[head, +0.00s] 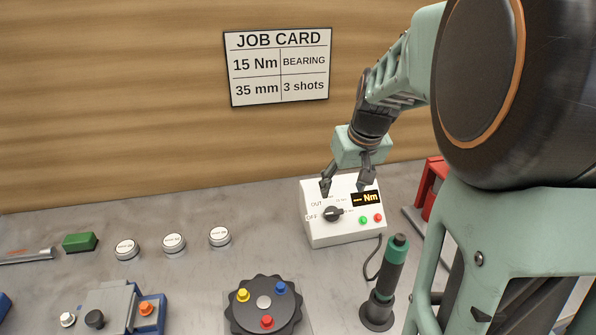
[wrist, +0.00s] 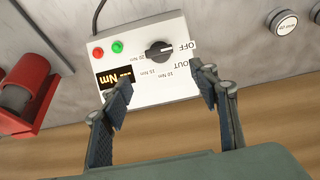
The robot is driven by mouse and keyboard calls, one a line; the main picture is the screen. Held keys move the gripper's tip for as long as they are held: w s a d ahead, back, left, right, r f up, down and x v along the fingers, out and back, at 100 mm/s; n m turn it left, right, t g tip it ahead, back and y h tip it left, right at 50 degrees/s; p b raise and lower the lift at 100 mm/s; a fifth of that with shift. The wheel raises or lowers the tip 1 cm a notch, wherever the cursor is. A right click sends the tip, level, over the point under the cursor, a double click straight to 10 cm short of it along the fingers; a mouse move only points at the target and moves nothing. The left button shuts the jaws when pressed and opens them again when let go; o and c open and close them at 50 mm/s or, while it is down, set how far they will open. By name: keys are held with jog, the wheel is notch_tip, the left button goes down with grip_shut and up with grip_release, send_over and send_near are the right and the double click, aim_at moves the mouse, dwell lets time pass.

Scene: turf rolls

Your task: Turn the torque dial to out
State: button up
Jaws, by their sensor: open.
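The torque dial (head: 332,214) is a black knob on the front of a white control box (head: 345,235); it also shows in the wrist view (wrist: 158,51). Around it are the labels OFF, OUT and several Nm values. In the wrist view a pale mark on the knob seems to point toward OFF. My gripper (head: 346,184) is open and empty above the back part of the box. In the wrist view its fingers (wrist: 163,84) are spread wide, with the knob beyond the fingertips and between their lines. No contact with the knob shows.
The box has an orange Nm display (head: 367,198), a green button (head: 364,219) and a red button (head: 377,218). A green-and-black tool (head: 388,280) stands in front, with a cable. A red device (head: 430,185) is at the right. Three white round buttons (head: 172,243) sit left.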

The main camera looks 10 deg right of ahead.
aim_at(338, 213)
jog(key=x, duration=1.1)
jog(key=shift+s, duration=0.1)
jog(key=c, duration=1.2)
jog(key=shift+o, duration=0.2)
jog(key=shift+d, duration=0.1)
jog(key=shift+m, duration=0.3)
jog(key=m+b, duration=0.1)
jog(key=m+y+b, duration=0.1)
jog(key=m+b, duration=0.1)
jog(key=shift+d+f, duration=0.2)
jog(key=m+y+b, duration=0.1)
jog(key=m, duration=0.1)
jog(key=m+b, duration=0.2)
jog(key=shift+s+d+t+y+b, duration=0.1)
jog(key=shift+d+t+y+b, duration=0.05)
jog(key=shift+t+y+b, duration=0.2)
jog(key=shift+r+m, duration=0.1)
jog(key=shift+m, duration=0.2)
